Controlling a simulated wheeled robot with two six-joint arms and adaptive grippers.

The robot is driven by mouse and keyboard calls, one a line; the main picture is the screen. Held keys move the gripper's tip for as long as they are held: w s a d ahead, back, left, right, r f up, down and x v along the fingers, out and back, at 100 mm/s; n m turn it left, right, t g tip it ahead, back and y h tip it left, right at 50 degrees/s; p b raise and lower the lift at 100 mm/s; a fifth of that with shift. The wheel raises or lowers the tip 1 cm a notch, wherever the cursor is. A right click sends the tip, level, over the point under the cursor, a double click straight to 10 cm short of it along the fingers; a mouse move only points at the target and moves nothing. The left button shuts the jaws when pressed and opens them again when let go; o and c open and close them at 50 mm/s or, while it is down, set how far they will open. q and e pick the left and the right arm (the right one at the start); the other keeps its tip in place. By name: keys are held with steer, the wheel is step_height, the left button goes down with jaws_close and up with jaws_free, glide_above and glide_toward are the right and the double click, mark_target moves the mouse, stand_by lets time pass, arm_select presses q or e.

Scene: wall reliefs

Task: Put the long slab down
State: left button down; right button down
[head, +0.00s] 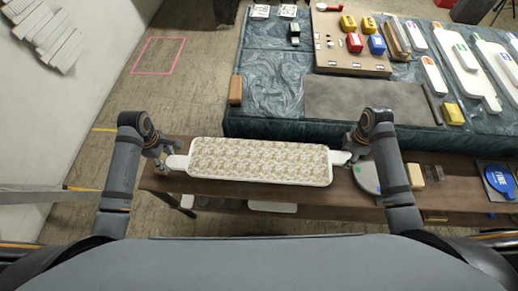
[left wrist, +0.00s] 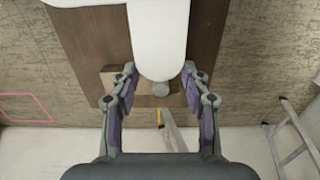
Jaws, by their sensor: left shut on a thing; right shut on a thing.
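The long slab (head: 260,161) is white with a patterned tan top and a narrow white tab at each end. It lies level and crosswise over the brown wooden bench (head: 300,196); I cannot tell whether it touches the bench. My left gripper (head: 168,160) is shut on the left tab. In the left wrist view, the fingers of my left gripper (left wrist: 160,72) sit on either side of the slab's rounded white tab (left wrist: 158,40). My right gripper (head: 349,154) is shut on the right tab. The fingertips are partly hidden in the head view.
A grey round disc (head: 368,178) with a green mark and a tan block (head: 433,173) are on the bench right of the slab. A blue object (head: 499,182) is at the far right. Behind stands a covered table (head: 270,127) with several blocks and slabs.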

arm_select(q)
steer(key=shift+r, duration=0.1)
arm_select(e)
steer(key=shift+r, duration=0.1)
